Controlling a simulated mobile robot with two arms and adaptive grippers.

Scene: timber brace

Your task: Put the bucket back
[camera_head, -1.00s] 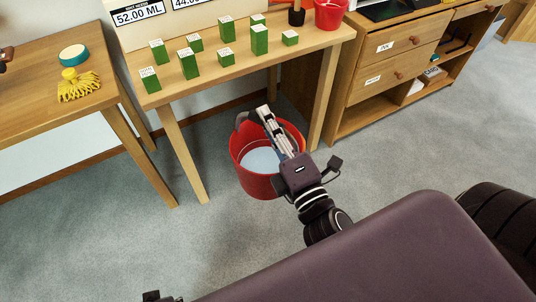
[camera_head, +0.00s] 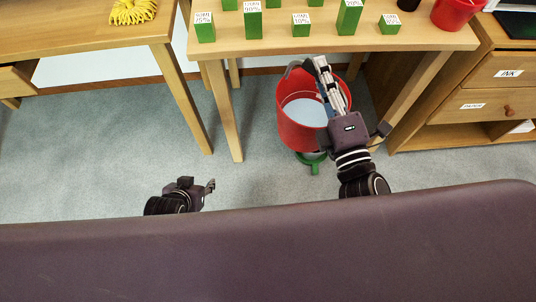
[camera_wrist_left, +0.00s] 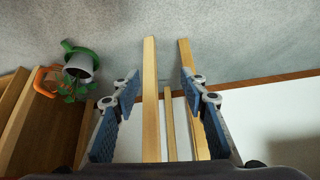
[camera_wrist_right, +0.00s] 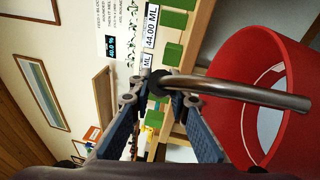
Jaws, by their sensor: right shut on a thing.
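The red bucket (camera_head: 292,132), with pale blue inside, hangs at my right gripper (camera_head: 322,66) in front of the timber table. My right gripper is shut on its grey handle, which curves across the right wrist view (camera_wrist_right: 235,92); the red wall (camera_wrist_right: 232,110) fills that view's right side. A green ring-like thing (camera_head: 314,163) shows on the floor, partly hidden under the bucket. My left gripper (camera_head: 210,187) is low over the floor, left of the bucket. In the left wrist view its fingers (camera_wrist_left: 160,95) are apart with nothing between them.
A drawer cabinet (camera_head: 480,100) is at right and another table (camera_head: 90,45) at left. Carpet (camera_head: 110,150) is free at left.

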